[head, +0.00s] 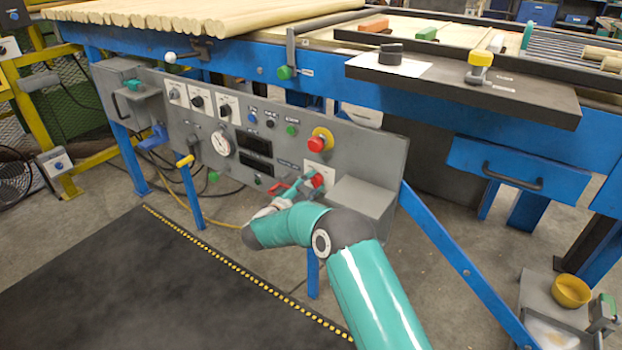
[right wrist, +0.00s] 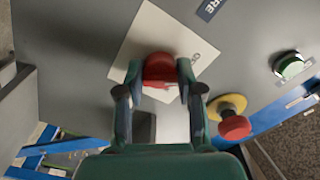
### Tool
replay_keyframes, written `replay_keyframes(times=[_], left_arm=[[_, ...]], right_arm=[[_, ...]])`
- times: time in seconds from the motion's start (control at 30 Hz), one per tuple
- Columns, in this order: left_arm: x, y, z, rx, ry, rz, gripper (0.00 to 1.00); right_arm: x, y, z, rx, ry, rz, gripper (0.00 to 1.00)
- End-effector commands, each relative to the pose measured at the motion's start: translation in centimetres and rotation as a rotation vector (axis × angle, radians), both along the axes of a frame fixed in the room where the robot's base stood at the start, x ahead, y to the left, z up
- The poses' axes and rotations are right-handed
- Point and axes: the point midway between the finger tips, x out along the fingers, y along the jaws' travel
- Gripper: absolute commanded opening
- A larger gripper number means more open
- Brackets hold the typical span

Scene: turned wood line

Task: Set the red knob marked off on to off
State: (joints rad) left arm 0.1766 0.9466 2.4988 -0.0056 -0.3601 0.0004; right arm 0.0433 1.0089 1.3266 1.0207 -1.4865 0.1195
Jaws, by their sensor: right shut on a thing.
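The red knob (head: 317,180) sits on a white plate on the grey control panel, toward its lower right. In the right wrist view the red knob (right wrist: 160,68) shows between the two fingertips, on its white plate (right wrist: 150,28) with partly hidden lettering. My right gripper (head: 307,184) reaches the panel from the front and is shut on the knob, one finger on each side. The fingers hide part of the knob and plate, so I cannot tell which marking it points to. My left gripper is in neither view.
A red mushroom button on a yellow collar (head: 319,142) sits just above the knob; it shows close to the fingers in the right wrist view (right wrist: 234,126). A grey box (head: 361,197) juts out to the right. A gauge (head: 221,144) and small switches lie left.

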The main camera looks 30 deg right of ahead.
Motion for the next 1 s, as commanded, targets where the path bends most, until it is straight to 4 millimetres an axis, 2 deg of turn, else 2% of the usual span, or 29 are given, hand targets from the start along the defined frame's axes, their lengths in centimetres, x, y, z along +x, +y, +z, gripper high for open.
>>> replay_keyframes(times=[0.1, 0.33, 0.87, 0.9, 1.0], left_arm=[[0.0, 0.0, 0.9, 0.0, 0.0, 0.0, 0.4], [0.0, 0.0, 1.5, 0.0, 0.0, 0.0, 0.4], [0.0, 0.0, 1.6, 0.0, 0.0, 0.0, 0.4], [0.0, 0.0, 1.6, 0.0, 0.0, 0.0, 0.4], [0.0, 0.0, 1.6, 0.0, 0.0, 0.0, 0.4]], right_arm=[[0.0, -0.2, 0.1, -0.026, 0.07, -0.001, 0.02], [-0.1, -0.2, -0.2, -0.061, 0.155, -0.001, 0.02], [-0.1, -0.2, -0.4, -0.071, 0.186, -0.002, 0.02], [-0.1, -0.2, -0.4, -0.071, 0.186, -0.002, 0.38], [-0.1, -0.2, -0.4, -0.071, 0.185, -0.003, 0.55]])
